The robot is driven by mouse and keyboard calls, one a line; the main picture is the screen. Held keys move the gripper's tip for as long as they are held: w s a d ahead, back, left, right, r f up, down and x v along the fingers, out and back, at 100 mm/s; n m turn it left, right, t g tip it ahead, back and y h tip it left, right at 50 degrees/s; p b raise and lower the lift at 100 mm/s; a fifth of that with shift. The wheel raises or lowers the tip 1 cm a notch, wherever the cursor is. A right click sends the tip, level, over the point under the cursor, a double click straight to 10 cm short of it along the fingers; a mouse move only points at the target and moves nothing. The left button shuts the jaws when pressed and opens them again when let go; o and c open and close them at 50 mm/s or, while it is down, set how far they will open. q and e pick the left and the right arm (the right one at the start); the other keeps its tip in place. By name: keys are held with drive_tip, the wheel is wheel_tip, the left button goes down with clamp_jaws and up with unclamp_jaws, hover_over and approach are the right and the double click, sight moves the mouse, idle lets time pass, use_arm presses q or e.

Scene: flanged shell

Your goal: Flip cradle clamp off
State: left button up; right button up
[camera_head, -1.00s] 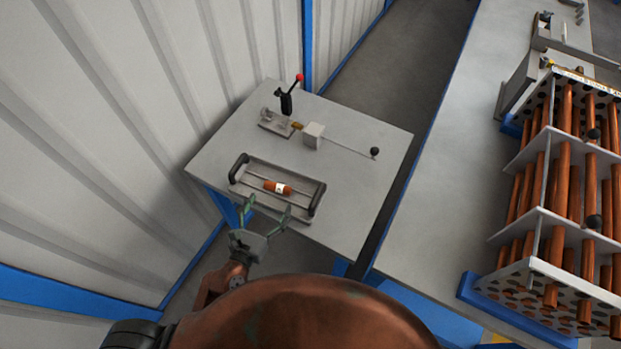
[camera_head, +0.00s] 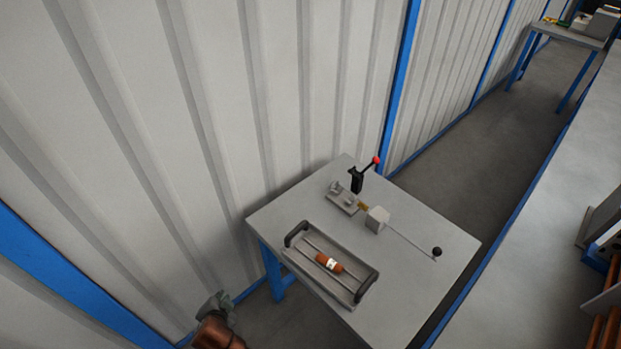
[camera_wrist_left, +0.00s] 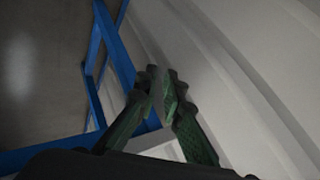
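The cradle clamp (camera_head: 356,181) stands on the small grey table in the head view, with a black body and a lever slanting up to a red knob (camera_head: 376,160). It is beside a small metal cradle plate (camera_head: 341,199). My left gripper (camera_head: 216,303) is low at the left, off the table's left side and well apart from the clamp. In the left wrist view its green fingers (camera_wrist_left: 161,84) come together at the tips with nothing visible between them. My right gripper is in neither view.
A grey block (camera_head: 377,219) with a thin rod ending in a black ball (camera_head: 436,251) is beside the clamp. A tray (camera_head: 360,290) with black handles holds a copper-coloured cylinder (camera_head: 329,262) near the front. A corrugated wall (camera_head: 300,90) stands close behind; a long bench (camera_head: 540,220) is at right.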

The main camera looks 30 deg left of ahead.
use_arm(q)
drive_tip(key=s+d+f+g+h, duration=0.1)
drive_tip(key=s+d+f, duration=0.1)
drive_tip(key=f, duration=0.2)
drive_tip(key=s+d+f+n+g+h, duration=0.1)
drive_tip(key=s+d+f+h, duration=0.1)
drive_tip(key=f, duration=0.3)
drive_tip(key=s+d+f+g+h, duration=0.1)
drive_tip(key=d+f, duration=0.3)
drive_tip(key=f, duration=0.1)
drive_tip(key=shift+s+d+f+n+h, duration=0.15)
drive_tip(key=shift+s+n+h, duration=0.15)
drive_tip(key=shift+s+n, duration=0.1)
clamp_jaws()
drive_tip(key=s+d+f+g, duration=0.1)
drive_tip(key=s+f, duration=0.1)
drive_tip(key=f, duration=0.8)
drive_tip(key=s+d+f+g, duration=0.1)
drive_tip(key=s+f, duration=0.2)
drive_tip(key=f, duration=0.6)
drive_tip(key=s+f+g+h, duration=0.1)
drive_tip(key=s+f, duration=1.7)
drive_tip(key=s, duration=0.3)
drive_tip(key=shift+d+m, duration=0.15)
drive_tip(key=shift+m, duration=0.25)
